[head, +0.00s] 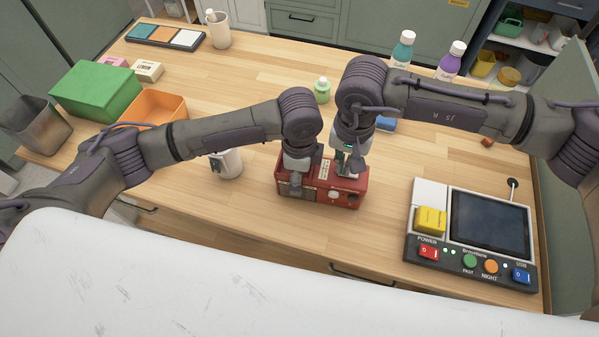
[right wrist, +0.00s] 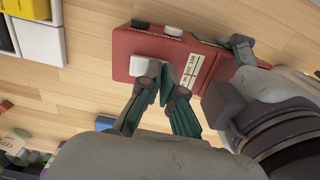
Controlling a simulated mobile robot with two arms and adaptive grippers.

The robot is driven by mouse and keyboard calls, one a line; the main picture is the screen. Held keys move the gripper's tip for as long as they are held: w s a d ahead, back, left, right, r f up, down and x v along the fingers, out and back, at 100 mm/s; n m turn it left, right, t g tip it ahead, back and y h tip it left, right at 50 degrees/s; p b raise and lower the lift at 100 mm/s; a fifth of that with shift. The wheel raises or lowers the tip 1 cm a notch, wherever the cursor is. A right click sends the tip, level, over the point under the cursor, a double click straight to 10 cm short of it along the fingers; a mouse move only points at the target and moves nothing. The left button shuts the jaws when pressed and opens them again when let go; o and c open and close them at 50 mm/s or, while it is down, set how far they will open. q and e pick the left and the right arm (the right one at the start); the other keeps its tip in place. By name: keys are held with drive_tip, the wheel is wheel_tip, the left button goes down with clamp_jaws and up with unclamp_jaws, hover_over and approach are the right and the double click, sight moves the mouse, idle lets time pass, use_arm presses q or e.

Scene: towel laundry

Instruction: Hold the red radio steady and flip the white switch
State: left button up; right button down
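The red radio (head: 315,197) stands on the wooden table, a pale label on its top. In the right wrist view the radio (right wrist: 126,50) shows the white switch (right wrist: 146,68) on its top, beside the label. My left gripper (head: 302,175) straddles the radio's left part, one finger in front, and seems shut on it. One of its teal fingers also shows at the radio's edge in the right wrist view. My right gripper (right wrist: 157,84) points down at the switch, fingertips together right beside it. Whether they touch it is unclear. In the head view the right gripper (head: 347,172) hides the switch.
A control panel (head: 420,200) with a screen and buttons lies right of the radio. A white mug (head: 227,164) stands left, partly behind my left arm. A green bottle (head: 322,90) stands behind. Green (head: 97,92) and orange boxes are at far left. Table in front of the radio is clear.

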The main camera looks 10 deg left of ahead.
use_arm(q)
drive_tip(key=shift+s+f, duration=0.25)
drive_tip(key=shift+f, duration=0.05)
use_arm(e)
drive_tip(key=shift+d+f, duration=0.1)
drive_tip(key=shift+f, duration=0.05)
drive_tip(key=shift+r, duration=3.5)
use_arm(q)
drive_tip(key=o, duration=1.5)
drive_tip(key=shift+o, duration=0.9)
drive_tip(key=shift+w, duration=0.1)
drive_tip(key=shift+w+r, duration=0.1)
use_arm(e)
drive_tip(key=shift+w, duration=0.1)
